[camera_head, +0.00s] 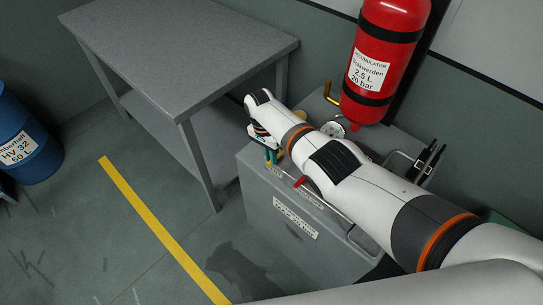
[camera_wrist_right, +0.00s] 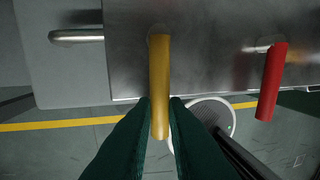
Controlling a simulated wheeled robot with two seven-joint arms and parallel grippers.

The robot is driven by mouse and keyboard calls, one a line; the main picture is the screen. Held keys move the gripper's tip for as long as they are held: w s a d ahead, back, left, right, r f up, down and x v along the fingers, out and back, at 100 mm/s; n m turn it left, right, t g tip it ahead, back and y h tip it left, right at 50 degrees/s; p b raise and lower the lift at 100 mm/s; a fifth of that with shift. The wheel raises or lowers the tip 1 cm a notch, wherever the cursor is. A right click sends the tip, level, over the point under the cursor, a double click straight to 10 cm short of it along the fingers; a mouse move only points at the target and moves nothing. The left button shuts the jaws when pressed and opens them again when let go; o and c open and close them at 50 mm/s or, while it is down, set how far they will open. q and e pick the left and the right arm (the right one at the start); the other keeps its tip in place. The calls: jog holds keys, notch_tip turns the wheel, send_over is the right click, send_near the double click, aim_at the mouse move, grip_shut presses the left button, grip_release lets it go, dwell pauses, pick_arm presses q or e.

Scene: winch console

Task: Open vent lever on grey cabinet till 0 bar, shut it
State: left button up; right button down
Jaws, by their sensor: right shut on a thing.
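The grey cabinet (camera_head: 300,232) stands right of centre in the head view, with a label on its front. My right gripper (camera_head: 270,156) is at its left end, partly hidden by my own arm. In the right wrist view, the yellow lever (camera_wrist_right: 159,75) points down across the cabinet's metal face (camera_wrist_right: 110,60). The dark fingers of my right gripper (camera_wrist_right: 160,112) are shut on its lower part. A round gauge (camera_head: 335,129) shows beside my arm in the head view; its reading is too small to tell. My left gripper is not in view.
A red lever (camera_wrist_right: 271,80) is right of the yellow one; it also shows in the head view (camera_head: 300,181). A red accumulator (camera_head: 384,70) stands behind the cabinet. A grey table (camera_head: 180,50) and blue drum (camera_head: 22,135) are left.

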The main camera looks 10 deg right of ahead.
jog(key=shift+w, duration=0.1)
jog(key=c, duration=1.4)
grip_release()
jog(key=shift+c, duration=0.2)
notch_tip(320, 180, up, 12)
jog(key=w+a, duration=0.1)
jog(key=w, duration=0.1)
jog(key=shift+a+p, duration=0.2)
jog(key=shift+p, duration=0.25)
jog(key=shift+s+f, duration=0.15)
jog(key=shift+f, duration=0.05)
